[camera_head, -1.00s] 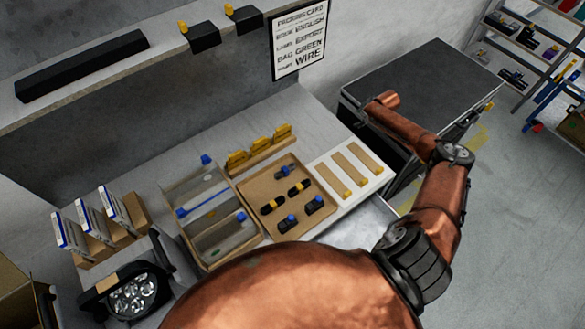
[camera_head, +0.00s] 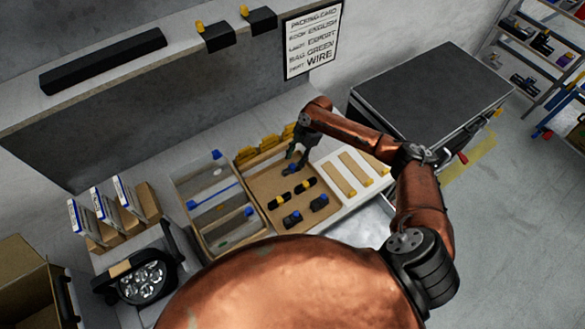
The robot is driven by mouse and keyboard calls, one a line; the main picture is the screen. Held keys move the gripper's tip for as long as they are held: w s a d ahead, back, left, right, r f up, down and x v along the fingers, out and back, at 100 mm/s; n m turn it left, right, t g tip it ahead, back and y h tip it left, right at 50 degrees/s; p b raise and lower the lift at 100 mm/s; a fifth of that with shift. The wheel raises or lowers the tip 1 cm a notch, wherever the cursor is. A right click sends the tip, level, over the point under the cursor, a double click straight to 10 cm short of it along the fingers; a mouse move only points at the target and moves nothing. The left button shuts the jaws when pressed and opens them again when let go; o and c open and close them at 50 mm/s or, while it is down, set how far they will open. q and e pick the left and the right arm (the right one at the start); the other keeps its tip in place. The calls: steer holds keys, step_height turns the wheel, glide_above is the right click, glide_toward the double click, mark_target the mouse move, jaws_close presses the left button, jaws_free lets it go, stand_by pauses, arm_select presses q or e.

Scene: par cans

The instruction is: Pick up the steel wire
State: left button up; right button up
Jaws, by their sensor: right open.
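No steel wire can be made out for certain. A brown tray (camera_head: 262,181) in the middle of the bench holds several small black pieces, some with yellow ends (camera_head: 305,184) and some with blue ends (camera_head: 291,217). My right gripper (camera_head: 293,160) is open, pointing down over the back right part of this tray. A small blue spot (camera_head: 290,170) shows by its fingertips; whether they touch it cannot be told. My left gripper is not in view.
A white board with tan strips (camera_head: 352,167) lies to the right. Upright boxed books (camera_head: 105,205) and a round lamp (camera_head: 143,280) stand at left. A printed sign (camera_head: 312,42) hangs behind.

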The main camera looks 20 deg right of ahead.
mark_target(293, 166)
steer(key=shift+x, duration=1.9)
steer(key=shift+s+d+f, duration=0.1)
steer(key=shift+d+f, duration=0.05)
steer(key=shift+f, duration=0.1)
steer(key=shift+c, duration=0.4)
jaws_close()
